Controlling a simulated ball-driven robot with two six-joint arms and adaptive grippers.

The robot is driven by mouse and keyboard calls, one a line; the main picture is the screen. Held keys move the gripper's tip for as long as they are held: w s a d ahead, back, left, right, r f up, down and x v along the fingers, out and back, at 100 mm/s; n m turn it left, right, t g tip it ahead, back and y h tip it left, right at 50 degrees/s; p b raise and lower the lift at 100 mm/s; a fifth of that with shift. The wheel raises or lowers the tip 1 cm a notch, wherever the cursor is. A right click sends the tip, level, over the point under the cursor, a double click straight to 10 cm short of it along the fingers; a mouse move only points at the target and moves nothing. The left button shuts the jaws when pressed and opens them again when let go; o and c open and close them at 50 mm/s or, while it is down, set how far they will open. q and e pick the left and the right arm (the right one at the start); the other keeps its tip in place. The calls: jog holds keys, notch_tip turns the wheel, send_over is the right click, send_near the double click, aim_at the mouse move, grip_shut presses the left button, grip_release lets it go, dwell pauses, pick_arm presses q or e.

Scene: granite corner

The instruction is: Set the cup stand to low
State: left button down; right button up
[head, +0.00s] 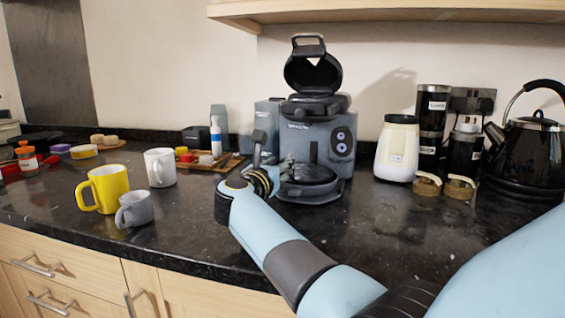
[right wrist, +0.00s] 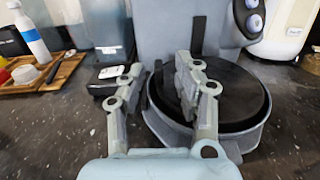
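The grey coffee machine (head: 318,140) stands on the dark counter against the wall, with its top lid raised. Its cup stand (head: 308,180) is a round black plate on a grey base, low at the front of the machine. The cup stand also shows in the right wrist view (right wrist: 240,98), with nothing on it. My right gripper (head: 271,158) is at the left front of the machine. My left gripper is out of view.
A yellow mug (head: 108,188), a grey cup (head: 134,209) and a white mug (head: 160,167) stand to the left. A wooden tray (head: 218,168) lies behind my gripper. A white grinder-like appliance (head: 397,148) and a black kettle (head: 528,150) stand right. The front counter is partly clear.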

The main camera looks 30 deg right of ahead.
jog(key=v, duration=0.4)
jog(key=shift+a+f, duration=0.35)
jog(key=shift+f, duration=0.05)
jog(key=shift+a+r, duration=0.1)
jog(key=shift+r, duration=0.15)
